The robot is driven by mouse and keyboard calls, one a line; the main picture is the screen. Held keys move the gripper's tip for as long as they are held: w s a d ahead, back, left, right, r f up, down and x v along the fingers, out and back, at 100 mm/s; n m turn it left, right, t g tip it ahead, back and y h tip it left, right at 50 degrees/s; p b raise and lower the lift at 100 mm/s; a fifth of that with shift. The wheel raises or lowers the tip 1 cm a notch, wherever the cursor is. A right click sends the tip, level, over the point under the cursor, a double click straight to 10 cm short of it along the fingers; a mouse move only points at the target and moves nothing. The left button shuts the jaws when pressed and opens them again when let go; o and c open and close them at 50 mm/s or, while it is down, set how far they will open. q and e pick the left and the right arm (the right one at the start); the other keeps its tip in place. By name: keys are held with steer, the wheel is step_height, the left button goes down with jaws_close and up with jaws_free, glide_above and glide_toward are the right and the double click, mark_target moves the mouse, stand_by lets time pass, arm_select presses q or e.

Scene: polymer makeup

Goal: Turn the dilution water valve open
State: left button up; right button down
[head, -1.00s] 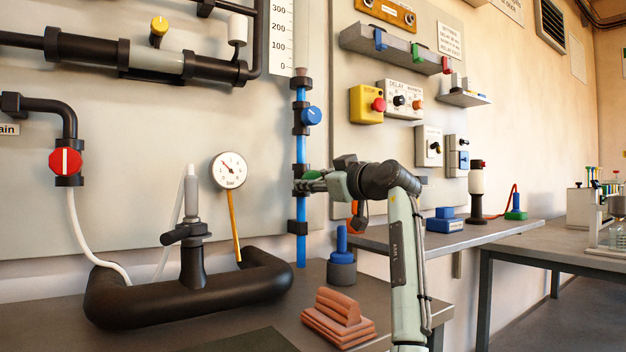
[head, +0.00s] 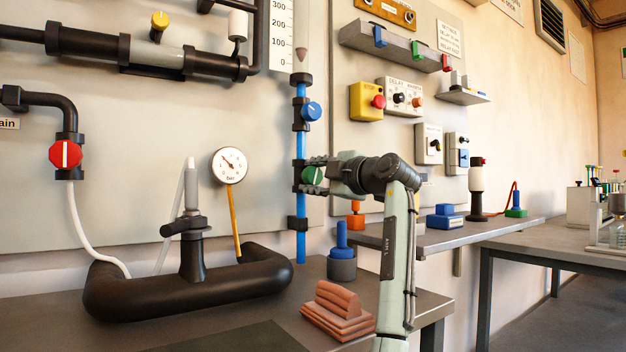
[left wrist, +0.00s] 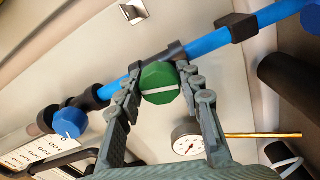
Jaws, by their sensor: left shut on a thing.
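In the head view, a green round valve knob (head: 313,176) sits on the upright blue pipe (head: 301,240). My left gripper (head: 317,175) reaches it from the right, with one finger above and one below. In the left wrist view the same green knob (left wrist: 160,75) shows between the two grey fingers (left wrist: 160,92), which are closed on its sides. Its white line runs nearly level in that view, at a slight angle to the blue pipe. My right gripper is not in view. No label on this knob can be read.
A blue knob (head: 311,111) is higher on the same pipe. A red valve (head: 65,154) and a pressure gauge (head: 229,165) are to the left. Below are a blue-handled grey weight (head: 342,262) and clay-coloured bars (head: 338,308). An orange object (head: 355,215) stands behind my arm.

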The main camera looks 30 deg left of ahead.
arm_select(q)
steer(key=shift+n, duration=1.5)
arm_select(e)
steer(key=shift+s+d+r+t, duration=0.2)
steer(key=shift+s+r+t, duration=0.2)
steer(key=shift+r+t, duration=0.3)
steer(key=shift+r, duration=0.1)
arm_select(q)
steer(key=o, duration=1.2)
steer(key=shift+d, duration=0.2)
steer(key=v, duration=1.1)
steer(key=shift+s+d, duration=0.15)
steer(key=shift+d, duration=0.15)
